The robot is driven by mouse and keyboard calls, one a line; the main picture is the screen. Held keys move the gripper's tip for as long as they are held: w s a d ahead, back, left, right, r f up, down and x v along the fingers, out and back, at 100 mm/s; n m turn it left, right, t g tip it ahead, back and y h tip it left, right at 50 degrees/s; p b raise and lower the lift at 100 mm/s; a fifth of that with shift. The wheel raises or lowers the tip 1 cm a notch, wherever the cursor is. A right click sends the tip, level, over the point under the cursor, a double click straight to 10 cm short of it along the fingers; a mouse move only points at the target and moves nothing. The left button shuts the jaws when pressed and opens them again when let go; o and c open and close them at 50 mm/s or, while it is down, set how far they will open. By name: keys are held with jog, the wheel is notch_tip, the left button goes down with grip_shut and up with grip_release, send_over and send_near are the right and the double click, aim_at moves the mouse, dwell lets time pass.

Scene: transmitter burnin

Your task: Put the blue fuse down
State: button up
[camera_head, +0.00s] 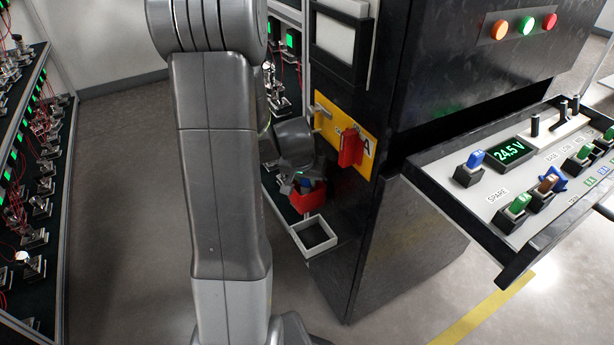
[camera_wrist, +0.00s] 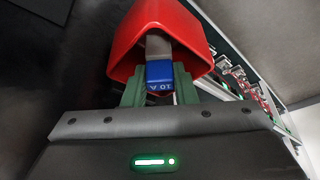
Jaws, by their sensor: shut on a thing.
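The blue fuse (camera_wrist: 159,74), marked 10 A, is between the green fingers of my gripper (camera_wrist: 160,88) in the wrist view. Its grey end points into the mouth of a red open container (camera_wrist: 140,28). In the head view my gripper (camera_head: 301,182) is low beside the black cabinet, at the red container (camera_head: 318,204). A little blue shows between its fingers there. My gripper is shut on the fuse. Whether the fuse touches the container's inside cannot be told.
A white-rimmed square tray (camera_head: 299,243) is just below the red container. A yellow plate with a red switch (camera_head: 350,147) is on the cabinet (camera_head: 380,240). The pulled-out panel (camera_head: 455,195) at right holds several fuses and a 24.5 V display. Racks (camera_head: 40,190) stand left.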

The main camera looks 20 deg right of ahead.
jog(key=shift+f+b, duration=0.35)
jog(key=shift+b, duration=0.1)
jog(key=shift+f+b, duration=0.25)
jog(key=shift+b, duration=0.05)
jog(key=o, duration=0.7)
jog(key=shift+r, duration=0.1)
jog(key=shift+r+p, duration=0.8)
jog(key=shift+p, duration=0.25)
jog(key=p+v, duration=0.2)
jog(key=v, duration=0.9)
jog(key=shift+s+a+r, duration=0.2)
